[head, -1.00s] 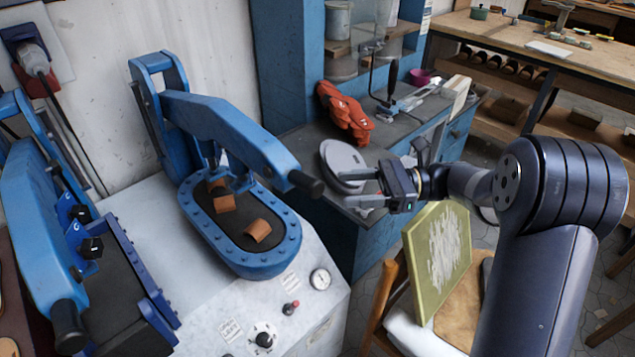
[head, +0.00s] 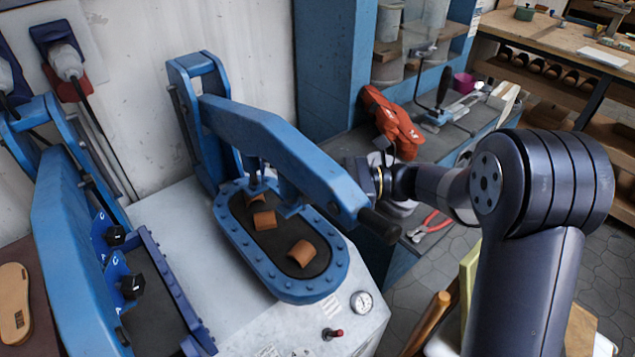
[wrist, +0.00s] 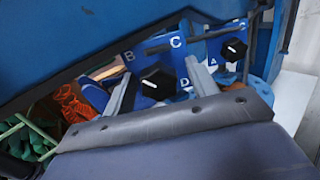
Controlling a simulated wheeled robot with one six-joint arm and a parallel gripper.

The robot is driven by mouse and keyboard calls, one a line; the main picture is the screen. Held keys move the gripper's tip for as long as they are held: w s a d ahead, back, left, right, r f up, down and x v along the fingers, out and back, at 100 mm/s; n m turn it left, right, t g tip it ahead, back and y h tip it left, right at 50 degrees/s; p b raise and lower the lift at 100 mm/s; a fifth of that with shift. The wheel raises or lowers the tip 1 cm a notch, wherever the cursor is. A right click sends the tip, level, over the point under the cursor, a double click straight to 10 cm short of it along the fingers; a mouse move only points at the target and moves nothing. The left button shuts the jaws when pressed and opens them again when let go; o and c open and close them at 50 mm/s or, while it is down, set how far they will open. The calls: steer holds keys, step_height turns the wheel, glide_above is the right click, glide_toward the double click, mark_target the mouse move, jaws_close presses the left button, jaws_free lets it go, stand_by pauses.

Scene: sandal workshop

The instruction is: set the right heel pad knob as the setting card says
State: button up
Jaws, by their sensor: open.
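Two black knobs with white marks sit on blue lettered plates on the left blue press. In the head view they are the upper knob (head: 115,234) and the lower knob (head: 131,285). The wrist view shows a nearer knob (wrist: 158,83) with letters B, C and D around it, and a farther knob (wrist: 234,50) with letters C and A visible. I cannot tell exactly where their marks point. My gripper (wrist: 159,69) is open and empty, its fingers framing the nearer knob in view, apparently some way off. The middle press's arm partly hides it in the head view. I see no readable setting card.
The middle blue press (head: 290,287) holds brown leather pieces on its bed; its black-ended arm (head: 275,150) reaches across near my wrist. A sole (head: 14,305) lies at left.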

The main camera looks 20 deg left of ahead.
steer(key=c, duration=1)
steer(key=shift+o, duration=0.2)
steer(key=shift+f+n+b, duration=0.1)
steer(key=shift+n+b, duration=0.3)
steer(key=n+b, duration=0.2)
steer(key=shift+f+n, duration=0.1)
steer(key=shift+n, duration=0.3)
steer(key=n+b, duration=0.5)
steer(key=shift+n, duration=0.3)
steer(key=n+b, duration=0.5)
steer(key=shift+b, duration=0.4)
steer(key=n+b, duration=0.3)
steer(key=shift+n, duration=0.3)
steer(key=shift+r, duration=0.25)
